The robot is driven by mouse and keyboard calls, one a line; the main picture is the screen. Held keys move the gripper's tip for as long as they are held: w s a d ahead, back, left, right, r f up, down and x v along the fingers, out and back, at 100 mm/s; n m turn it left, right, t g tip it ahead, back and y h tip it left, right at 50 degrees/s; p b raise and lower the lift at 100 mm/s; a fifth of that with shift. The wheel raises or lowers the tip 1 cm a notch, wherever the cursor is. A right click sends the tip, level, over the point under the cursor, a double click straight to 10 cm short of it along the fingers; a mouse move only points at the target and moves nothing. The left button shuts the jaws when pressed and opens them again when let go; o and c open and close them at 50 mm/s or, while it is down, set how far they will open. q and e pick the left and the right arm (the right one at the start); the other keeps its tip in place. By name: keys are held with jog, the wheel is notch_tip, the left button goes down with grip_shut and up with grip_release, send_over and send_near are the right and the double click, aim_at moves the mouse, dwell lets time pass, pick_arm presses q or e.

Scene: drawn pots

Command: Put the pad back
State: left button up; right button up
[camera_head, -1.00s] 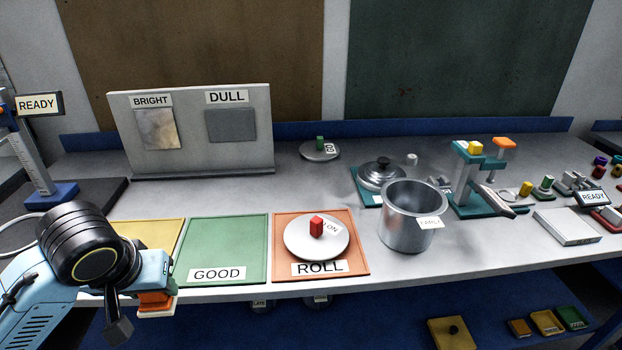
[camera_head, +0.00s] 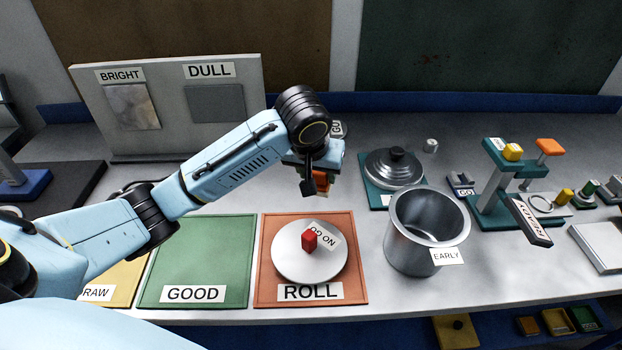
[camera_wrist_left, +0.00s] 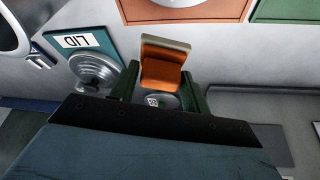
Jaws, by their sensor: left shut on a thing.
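The pad (camera_head: 322,180), an orange block with a beige layer, is held in my left gripper (camera_head: 316,176), above the table behind the orange ROLL mat. It also shows in the left wrist view (camera_wrist_left: 163,66), between the green fingers of the left gripper (camera_wrist_left: 160,88), which are shut on it. The beige layer is at the end away from the gripper. A grey disc (camera_wrist_left: 160,102) with a tag lies on the table beyond the gripper; in the head view my wrist hides most of it. My right gripper is not in view.
The ROLL mat (camera_head: 268,290) bears a white disc (camera_head: 295,268) with a red knob. Left of it is the GOOD mat (camera_head: 205,250). Right are the steel pot (camera_head: 405,255) with an EARLY tag, a lid (camera_head: 393,168) and a teal press (camera_head: 495,190). A BRIGHT/DULL board (camera_head: 165,140) stands behind.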

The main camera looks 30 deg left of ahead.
pick_arm(q)
jog(key=w+a+n+y+p, duration=0.1)
jog(key=w+a+n+p, duration=0.25)
jog(key=w+a, duration=0.4)
jog(key=shift+g+y, duration=0.3)
jog(key=shift+g, duration=0.1)
jog(key=f, duration=0.2)
jog(key=a+f, duration=0.1)
jog(key=f, duration=0.1)
jog(key=s+f, duration=0.1)
jog(key=f, duration=0.1)
jog(key=shift+a, duration=0.4)
jog(key=shift+f, duration=2.25)
jog(key=shift+f, duration=0.1)
jog(key=o, duration=0.9)
